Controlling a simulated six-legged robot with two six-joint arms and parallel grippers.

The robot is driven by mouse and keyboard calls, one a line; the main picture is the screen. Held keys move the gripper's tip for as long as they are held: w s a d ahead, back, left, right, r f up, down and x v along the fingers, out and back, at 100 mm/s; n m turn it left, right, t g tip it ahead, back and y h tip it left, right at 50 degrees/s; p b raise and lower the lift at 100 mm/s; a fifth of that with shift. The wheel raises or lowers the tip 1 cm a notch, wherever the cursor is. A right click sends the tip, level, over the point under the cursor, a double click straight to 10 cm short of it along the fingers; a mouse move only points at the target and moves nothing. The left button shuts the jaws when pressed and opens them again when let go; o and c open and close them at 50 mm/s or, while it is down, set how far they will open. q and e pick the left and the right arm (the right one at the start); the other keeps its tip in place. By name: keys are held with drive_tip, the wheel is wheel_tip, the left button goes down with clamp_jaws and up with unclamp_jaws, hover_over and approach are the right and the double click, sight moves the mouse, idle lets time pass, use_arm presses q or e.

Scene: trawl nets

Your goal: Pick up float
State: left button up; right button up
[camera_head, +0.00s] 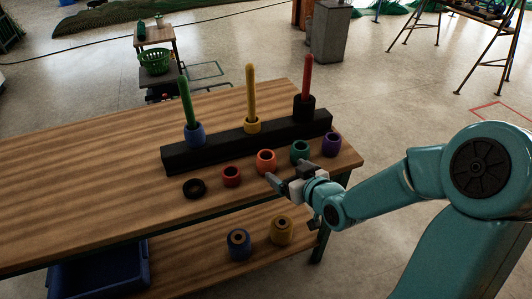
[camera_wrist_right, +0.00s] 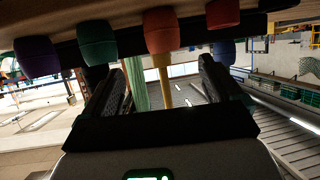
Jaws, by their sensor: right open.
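Several ring-shaped floats stand in a row along the front of the wooden table: a black one (camera_head: 194,188), a red one (camera_head: 231,176), an orange one (camera_head: 265,161), a green one (camera_head: 299,151) and a purple one (camera_head: 331,144). My right gripper (camera_head: 285,171) is open and empty just in front of the orange and green floats. In the right wrist view, which looks upside down, the orange float (camera_wrist_right: 161,31) lies ahead between the open fingers (camera_wrist_right: 165,78), with the green float (camera_wrist_right: 97,36) to its left. No contact is clear. My left gripper is not in view.
Behind the row, a black rack (camera_head: 215,150) carries green (camera_head: 186,100), yellow (camera_head: 250,90) and red (camera_head: 307,75) posts, with floats at their bases. A blue float (camera_head: 238,244) and a yellow float (camera_head: 282,231) stand on the lower shelf. The table's left part is clear.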

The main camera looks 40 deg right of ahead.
sight(272, 163)
drive_tip(key=p+x, duration=0.1)
drive_tip(key=x, duration=0.7)
drive_tip(key=shift+w+f+p, duration=0.2)
drive_tip(key=shift+p, duration=0.1)
drive_tip(key=shift+w+f, duration=0.15)
drive_tip(key=shift+w, duration=0.2)
drive_tip(key=x, duration=0.2)
drive_tip(key=p+x, duration=0.1)
drive_tip(key=x, duration=0.1)
drive_tip(key=shift+w+a+f, duration=0.15)
drive_tip(key=shift+w+f, duration=0.15)
drive_tip(key=shift+f, duration=0.1)
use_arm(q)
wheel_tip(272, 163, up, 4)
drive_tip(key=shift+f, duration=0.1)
use_arm(e)
drive_tip(key=c, duration=1)
